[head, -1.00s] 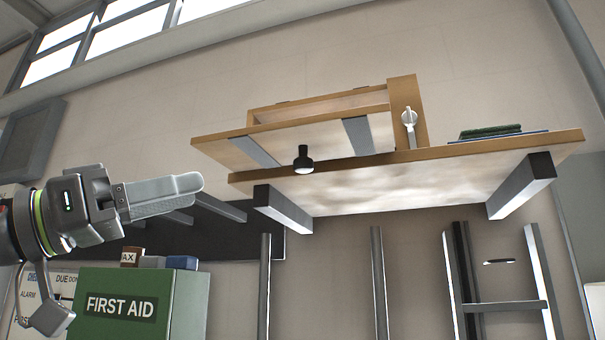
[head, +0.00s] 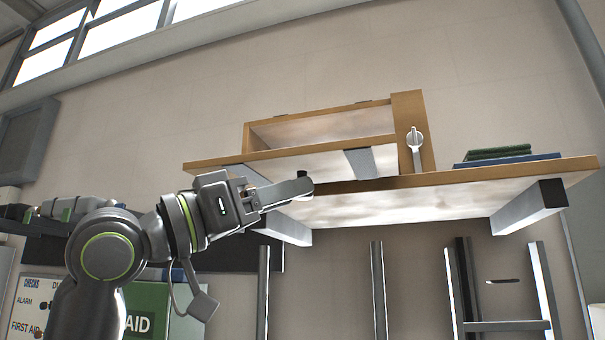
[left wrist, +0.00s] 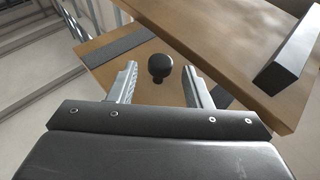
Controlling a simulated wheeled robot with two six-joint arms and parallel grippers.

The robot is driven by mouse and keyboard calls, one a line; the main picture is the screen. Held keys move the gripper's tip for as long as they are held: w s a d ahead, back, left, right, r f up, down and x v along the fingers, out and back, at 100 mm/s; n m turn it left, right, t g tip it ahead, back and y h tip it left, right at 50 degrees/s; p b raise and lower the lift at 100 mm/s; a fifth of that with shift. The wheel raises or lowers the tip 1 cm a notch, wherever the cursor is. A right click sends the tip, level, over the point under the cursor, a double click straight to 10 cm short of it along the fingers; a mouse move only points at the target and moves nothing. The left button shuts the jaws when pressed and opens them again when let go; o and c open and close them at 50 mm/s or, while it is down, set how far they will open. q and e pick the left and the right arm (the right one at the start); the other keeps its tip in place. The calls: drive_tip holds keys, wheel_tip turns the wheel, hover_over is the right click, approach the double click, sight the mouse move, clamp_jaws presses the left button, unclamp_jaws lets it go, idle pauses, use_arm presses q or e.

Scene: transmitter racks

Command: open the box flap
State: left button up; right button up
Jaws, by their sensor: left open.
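The wooden box (head: 408,130) stands on a high wall shelf. Its front flap (head: 318,164) is a pale panel with a wooden edge and grey straps. The box's inside shows above the flap's top edge, so the flap looks tilted outward. In the left wrist view the flap (left wrist: 118,73) carries a round black knob (left wrist: 160,67). My left gripper (head: 303,187) is open, with one finger on each side of the knob and visible gaps between; it also shows in the left wrist view (left wrist: 160,78). My right gripper is not in view.
The shelf (head: 400,207) runs close beside and below the flap, with dark-ended brackets (head: 530,205). A pale latch (head: 414,140) is on the box's right post. Green and blue books (head: 505,157) lie at right. A green first aid box (head: 150,310) is low at left.

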use_arm(q)
drive_tip(key=shift+p+x, duration=0.5)
drive_tip(key=shift+x, duration=1.2)
clamp_jaws()
